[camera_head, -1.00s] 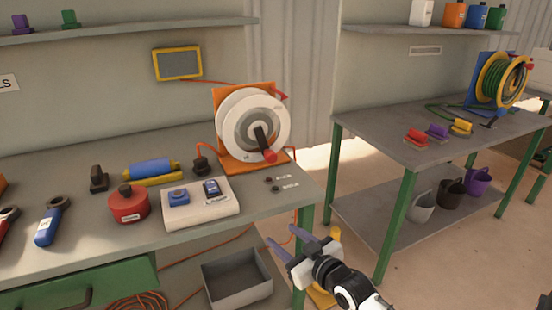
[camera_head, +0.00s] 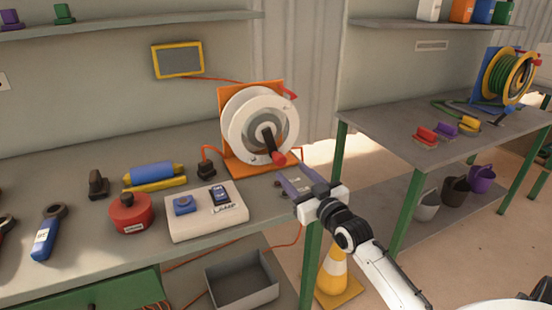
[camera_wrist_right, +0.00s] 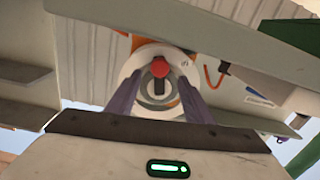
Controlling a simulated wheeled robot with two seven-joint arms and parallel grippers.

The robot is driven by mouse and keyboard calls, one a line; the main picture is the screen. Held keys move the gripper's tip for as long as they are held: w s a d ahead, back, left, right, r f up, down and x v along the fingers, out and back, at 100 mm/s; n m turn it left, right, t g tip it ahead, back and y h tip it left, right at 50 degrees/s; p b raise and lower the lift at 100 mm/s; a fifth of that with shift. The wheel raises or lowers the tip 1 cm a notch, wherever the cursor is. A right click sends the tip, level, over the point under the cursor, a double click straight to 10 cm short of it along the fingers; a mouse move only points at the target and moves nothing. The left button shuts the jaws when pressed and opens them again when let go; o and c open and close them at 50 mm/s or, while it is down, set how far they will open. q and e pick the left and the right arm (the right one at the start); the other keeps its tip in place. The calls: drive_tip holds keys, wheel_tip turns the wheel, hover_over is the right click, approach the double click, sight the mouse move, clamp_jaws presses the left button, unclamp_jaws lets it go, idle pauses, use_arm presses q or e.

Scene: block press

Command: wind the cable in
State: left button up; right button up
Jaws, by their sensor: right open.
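The cable reel (camera_head: 240,130) is a white drum on an orange stand on the near workbench. Its crank has a black arm and a red knob (camera_head: 279,159) pointing down to the right. An orange cable (camera_head: 292,226) hangs over the bench's right edge. My right gripper (camera_head: 298,178) is open and empty, just below and right of the red knob, apart from it. In the right wrist view the reel (camera_wrist_right: 141,63) and red knob (camera_wrist_right: 160,68) show ahead between the two purple fingers (camera_wrist_right: 159,103). My left gripper is not in view.
A white switch box (camera_head: 208,222), a red pot (camera_head: 130,214) and a blue-yellow tool (camera_head: 153,174) stand left of the reel. A traffic cone (camera_head: 334,272) stands below my right arm. A second bench (camera_head: 400,125) with a green cable reel (camera_head: 497,77) is at right.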

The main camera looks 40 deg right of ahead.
sight(282, 162)
drive_tip(key=w, duration=0.2)
drive_tip(key=w+d, duration=0.1)
drive_tip(key=w, duration=0.5)
drive_tip(key=shift+w+d+r, duration=0.1)
drive_tip(key=shift+w+d, duration=0.15)
drive_tip(key=shift+d, duration=0.15)
clamp_jaws()
